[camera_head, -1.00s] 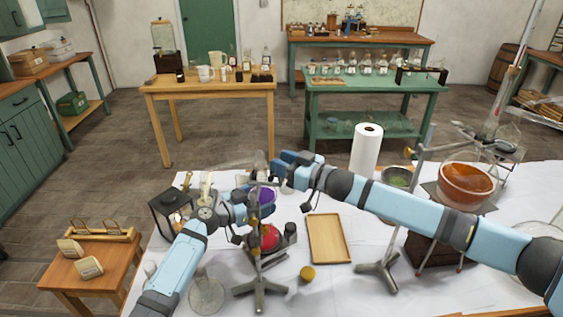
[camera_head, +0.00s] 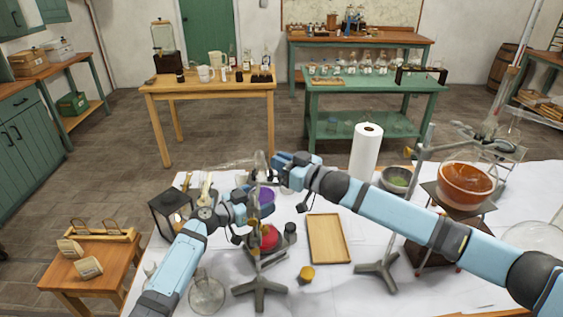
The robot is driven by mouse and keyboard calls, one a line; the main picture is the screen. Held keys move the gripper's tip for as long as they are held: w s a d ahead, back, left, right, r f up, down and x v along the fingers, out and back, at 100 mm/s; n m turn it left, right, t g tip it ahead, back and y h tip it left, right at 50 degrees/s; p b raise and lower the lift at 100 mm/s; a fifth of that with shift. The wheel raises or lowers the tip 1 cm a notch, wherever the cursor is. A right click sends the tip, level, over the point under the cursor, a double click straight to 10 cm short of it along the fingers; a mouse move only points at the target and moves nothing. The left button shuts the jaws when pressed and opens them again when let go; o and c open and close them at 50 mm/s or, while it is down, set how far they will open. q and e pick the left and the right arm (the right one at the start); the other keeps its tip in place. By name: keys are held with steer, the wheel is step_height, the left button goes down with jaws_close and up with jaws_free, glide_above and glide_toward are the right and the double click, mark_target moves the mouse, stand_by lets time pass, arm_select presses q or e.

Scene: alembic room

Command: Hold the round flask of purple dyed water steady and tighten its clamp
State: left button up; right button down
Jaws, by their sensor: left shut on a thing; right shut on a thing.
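The round flask of purple dyed water (camera_head: 266,196) is on a metal stand (camera_head: 260,285) on the white-covered table. Only part of the purple shows behind my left gripper. My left gripper (camera_head: 254,204) comes in from the left and is shut on the flask. The clamp is small and mostly hidden near the top of the stand rod. My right gripper (camera_head: 275,170), just above and to the right, is shut at the clamp area by the rod top. Its fingertips are too small to make out exactly what part they grip.
A red vessel (camera_head: 264,238) sits low by the stand. A wooden tray (camera_head: 328,238), a yellow-lidded item (camera_head: 307,273), a paper roll (camera_head: 366,152) and a bowl of orange liquid (camera_head: 465,186) lie to the right. A lantern (camera_head: 168,212) stands at left.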

steer(key=m+t+h, duration=0.3)
steer(key=h, duration=0.1)
steer(key=shift+s+a+r+m+t, duration=0.15)
steer(key=shift+a+m+t, duration=0.1)
steer(key=shift+m+t, duration=0.15)
steer(key=shift+d+r+m+t+h, duration=0.1)
steer(key=shift+m+t+h, duration=0.5)
steer(key=shift+h, duration=0.45)
steer(key=shift+r+m+t+h, duration=0.1)
steer(key=shift+m+t+h, duration=0.3)
steer(key=shift+m+h, duration=0.55)
steer(key=shift+h, duration=0.4)
steer(key=shift+d+f+h, duration=0.1)
steer(key=shift+d+h, duration=0.05)
steer(key=shift+h, duration=0.15)
steer(key=shift+w, duration=0.2)
steer(key=c, duration=1.2)
jaws_free()
steer(key=shift+f, duration=0.1)
steer(key=shift+o, duration=0.2)
steer(key=shift+f, duration=0.1)
